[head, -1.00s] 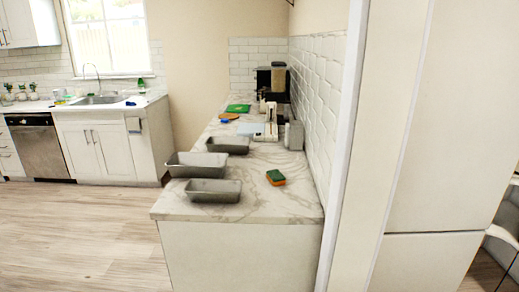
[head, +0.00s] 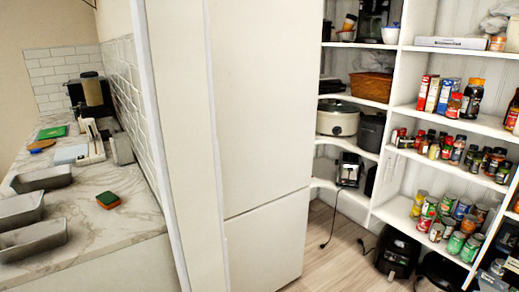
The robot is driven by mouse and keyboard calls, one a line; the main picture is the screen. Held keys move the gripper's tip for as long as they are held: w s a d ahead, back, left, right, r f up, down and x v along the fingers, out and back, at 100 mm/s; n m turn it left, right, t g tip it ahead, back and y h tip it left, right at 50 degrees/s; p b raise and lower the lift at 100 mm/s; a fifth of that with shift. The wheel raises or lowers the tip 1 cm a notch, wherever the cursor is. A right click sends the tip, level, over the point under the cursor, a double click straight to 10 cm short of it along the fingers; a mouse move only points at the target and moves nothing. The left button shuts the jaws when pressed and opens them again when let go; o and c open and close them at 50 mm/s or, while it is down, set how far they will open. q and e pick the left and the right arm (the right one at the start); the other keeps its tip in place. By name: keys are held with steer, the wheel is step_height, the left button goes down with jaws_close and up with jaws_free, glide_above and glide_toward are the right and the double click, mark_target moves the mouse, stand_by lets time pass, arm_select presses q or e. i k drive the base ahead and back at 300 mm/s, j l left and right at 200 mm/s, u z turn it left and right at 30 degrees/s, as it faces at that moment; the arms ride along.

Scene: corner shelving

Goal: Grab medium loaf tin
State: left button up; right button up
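Three grey metal loaf tins stand on the marble counter at the left of the head view. The far tin (head: 42,179) looks smallest. The middle tin (head: 18,209) is cut by the left edge of the picture. The near tin (head: 32,240) is closest to the counter's front end and also reaches the left edge. I cannot tell for certain which is the medium one. Neither of my grippers is in view.
A green-orange sponge (head: 109,201) lies right of the tins on the counter (head: 125,225). A tall white panel (head: 262,110) stands mid-view. Right of it, white pantry shelves hold a slow cooker (head: 337,118), a basket (head: 371,87), jars and cans. Wooden floor (head: 330,255) shows below.

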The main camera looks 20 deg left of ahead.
mark_target(45, 180)
steer(key=j, duration=0.4)
steer(key=k+j+z, duration=0.1)
steer(key=j, duration=0.3)
steer(key=k+j, duration=0.15)
steer(key=j, duration=0.3)
steer(key=k+j+z, duration=0.1)
steer(key=j, duration=0.3)
steer(key=k+j+z, duration=0.1)
steer(key=j, duration=0.3)
steer(key=k+j, duration=0.1)
steer(key=j, duration=0.3)
steer(key=k+j+z, duration=0.1)
steer(key=j, duration=0.25)
